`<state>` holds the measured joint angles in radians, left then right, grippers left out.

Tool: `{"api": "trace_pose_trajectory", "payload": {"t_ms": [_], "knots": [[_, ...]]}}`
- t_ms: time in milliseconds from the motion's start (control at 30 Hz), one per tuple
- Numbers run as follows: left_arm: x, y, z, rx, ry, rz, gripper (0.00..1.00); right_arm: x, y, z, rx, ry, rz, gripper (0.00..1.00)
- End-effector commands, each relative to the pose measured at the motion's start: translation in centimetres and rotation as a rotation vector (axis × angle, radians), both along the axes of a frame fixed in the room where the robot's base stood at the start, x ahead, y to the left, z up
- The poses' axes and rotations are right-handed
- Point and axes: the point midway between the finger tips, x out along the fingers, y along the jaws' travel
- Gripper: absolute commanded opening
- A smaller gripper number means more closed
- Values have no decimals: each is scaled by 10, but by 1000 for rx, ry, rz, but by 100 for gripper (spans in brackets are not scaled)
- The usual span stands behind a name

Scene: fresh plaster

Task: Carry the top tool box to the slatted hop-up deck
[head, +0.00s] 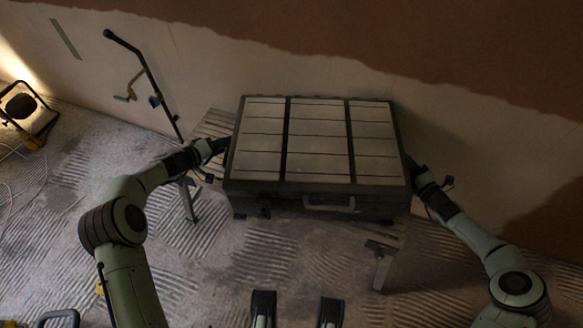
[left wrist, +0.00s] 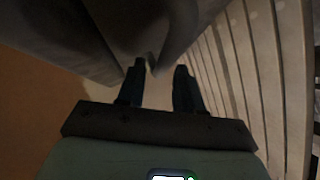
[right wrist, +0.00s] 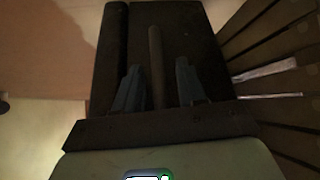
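A large tool box (head: 262,160) with a pale, ribbed lid and dark edges lies level over the slatted hop-up deck (head: 213,124). It hides most of the deck and seems to rest on it, though the contact is hidden. My left gripper (head: 222,147) is at the box's left side; in the left wrist view its fingers (left wrist: 160,75) are apart beside the dark box wall (left wrist: 110,35). My right gripper (head: 417,176) is at the right side. In the right wrist view its fingers (right wrist: 158,80) stand apart around an upright bar handle (right wrist: 155,45), with gaps on both sides.
A plastered wall (head: 300,62) stands close behind the deck. A dark pole-like tool (head: 150,75) leans on it at the left. A work lamp (head: 25,112) glows at the far left, with cables on the floor. The ridged floor (head: 210,270) in front is largely clear.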

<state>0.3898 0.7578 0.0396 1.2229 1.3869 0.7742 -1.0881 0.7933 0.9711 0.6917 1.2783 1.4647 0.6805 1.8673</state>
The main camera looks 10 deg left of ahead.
Motion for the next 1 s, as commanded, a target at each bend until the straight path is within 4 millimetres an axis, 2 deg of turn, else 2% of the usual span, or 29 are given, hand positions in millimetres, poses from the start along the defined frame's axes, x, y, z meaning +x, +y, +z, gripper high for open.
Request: {"api": "trace_pose_trajectory", "payload": {"t_ms": [367,800,1000], "knots": [[-2,3,4,2,-2,1,40,0,0,2,-1,-3,1,44],[-48,36,28,2,-3,2,40,0,0,2,-1,-3,1,44],[-58,43,34,0,-2,0,40,-1,-1,2,-1,-3,1,44]]}}
